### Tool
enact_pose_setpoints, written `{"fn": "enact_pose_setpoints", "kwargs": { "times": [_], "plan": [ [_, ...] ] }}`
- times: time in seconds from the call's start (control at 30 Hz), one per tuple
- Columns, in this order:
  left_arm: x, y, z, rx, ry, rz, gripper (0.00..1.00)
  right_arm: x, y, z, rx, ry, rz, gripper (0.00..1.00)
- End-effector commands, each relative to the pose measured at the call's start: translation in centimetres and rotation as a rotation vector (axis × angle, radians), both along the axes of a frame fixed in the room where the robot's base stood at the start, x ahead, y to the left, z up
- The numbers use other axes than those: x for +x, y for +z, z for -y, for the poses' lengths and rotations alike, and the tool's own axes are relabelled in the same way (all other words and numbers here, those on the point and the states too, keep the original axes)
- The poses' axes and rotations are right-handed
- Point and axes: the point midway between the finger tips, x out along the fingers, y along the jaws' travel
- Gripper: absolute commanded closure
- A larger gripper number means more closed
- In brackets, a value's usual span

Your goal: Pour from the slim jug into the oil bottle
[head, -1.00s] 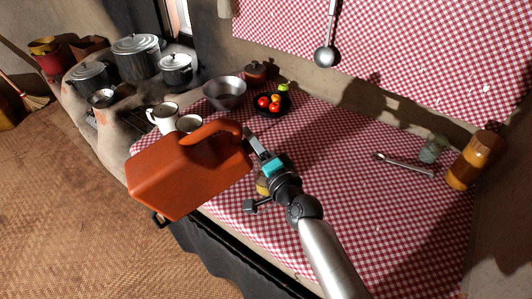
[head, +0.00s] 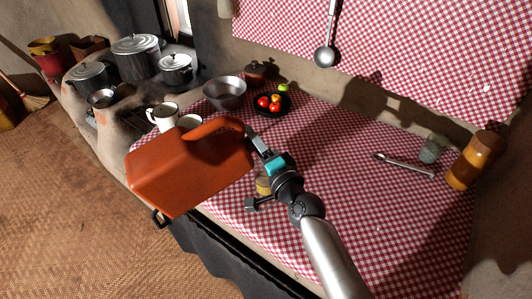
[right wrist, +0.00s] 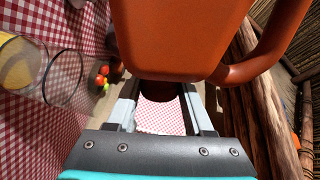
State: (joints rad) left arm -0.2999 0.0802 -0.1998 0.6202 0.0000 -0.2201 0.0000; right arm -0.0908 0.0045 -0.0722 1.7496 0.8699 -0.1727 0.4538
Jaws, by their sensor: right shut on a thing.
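The slim jug (head: 188,175) is a large orange-red canister with a loop handle. It is tilted in the air over the table's front left edge. My right gripper (head: 255,145) is shut on it at its right end, near the handle. In the right wrist view the jug (right wrist: 180,35) fills the top, between and above the fingers (right wrist: 162,105). A clear glass vessel with yellow contents (right wrist: 20,65), apparently the oil bottle, stands left of the gripper in that view. In the head view only a yellow part (head: 263,186) shows behind my gripper. My left gripper is not in view.
A white mug (head: 164,117), a metal bowl (head: 224,92) and a dark plate of fruit (head: 285,108) stand behind the jug. A spoon (head: 402,165), a grey-green jar (head: 433,148) and an amber-and-brown jar (head: 474,160) are at the right. The checked cloth (head: 350,190) between is clear.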

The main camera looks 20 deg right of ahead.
Motion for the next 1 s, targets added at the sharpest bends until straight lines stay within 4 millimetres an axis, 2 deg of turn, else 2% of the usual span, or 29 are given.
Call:
{"fn": "enact_pose_setpoints", "kwargs": {
  "times": [0.03, 1.0],
  "plan": [
    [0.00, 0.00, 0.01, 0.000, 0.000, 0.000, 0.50, 0.12, 0.45, 0.02, 0.014, -0.002, 0.008, 1.00],
    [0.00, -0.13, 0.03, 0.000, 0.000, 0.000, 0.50, 0.19, 0.48, 0.37, 0.065, -0.002, -0.004, 1.00]
  ]
}}
